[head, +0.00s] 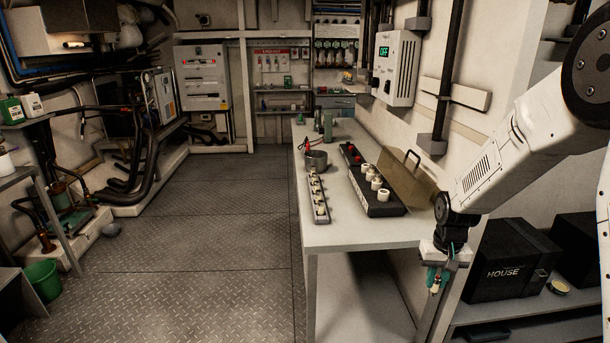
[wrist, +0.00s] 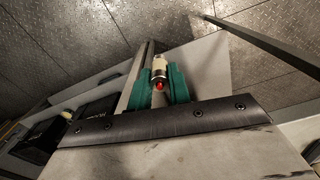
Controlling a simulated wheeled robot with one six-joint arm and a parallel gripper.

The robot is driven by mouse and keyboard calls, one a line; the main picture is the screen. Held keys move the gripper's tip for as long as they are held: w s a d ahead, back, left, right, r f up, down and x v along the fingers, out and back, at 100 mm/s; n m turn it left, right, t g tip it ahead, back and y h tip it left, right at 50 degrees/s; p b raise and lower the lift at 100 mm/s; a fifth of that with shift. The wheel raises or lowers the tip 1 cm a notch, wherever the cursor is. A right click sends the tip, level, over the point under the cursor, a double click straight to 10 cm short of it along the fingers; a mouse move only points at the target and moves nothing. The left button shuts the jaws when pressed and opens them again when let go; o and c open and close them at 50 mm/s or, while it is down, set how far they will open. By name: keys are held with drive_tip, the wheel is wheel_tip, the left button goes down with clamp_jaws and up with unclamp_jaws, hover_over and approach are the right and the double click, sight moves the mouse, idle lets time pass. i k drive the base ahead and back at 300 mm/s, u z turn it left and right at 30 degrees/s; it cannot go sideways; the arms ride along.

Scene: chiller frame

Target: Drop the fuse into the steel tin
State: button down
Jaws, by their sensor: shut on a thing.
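My gripper (head: 437,279) hangs off the near right corner of the workbench, pointing down. Its green fingers are shut on the fuse (head: 435,286), a small pale cylinder. In the wrist view the fuse (wrist: 159,67) is cream with a metal band and a red end, held between the two green fingertips (wrist: 160,84). The steel tin (head: 316,161) is a round grey vessel standing on the bench toward its left edge, well away from my gripper. The tin's inside is too small to make out.
The bench (head: 345,232) holds a narrow strip of fuse holders (head: 318,198) and a black box (head: 376,195) with white cylinders and a raised brown lid (head: 408,178). The bench's near end is clear. Black cases (head: 506,262) sit on a shelf at right.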

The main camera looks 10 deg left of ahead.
sight(319, 169)
drive_tip(key=u, duration=1.6)
drive_tip(key=i, duration=5.15)
drive_tip(key=z, duration=4.2)
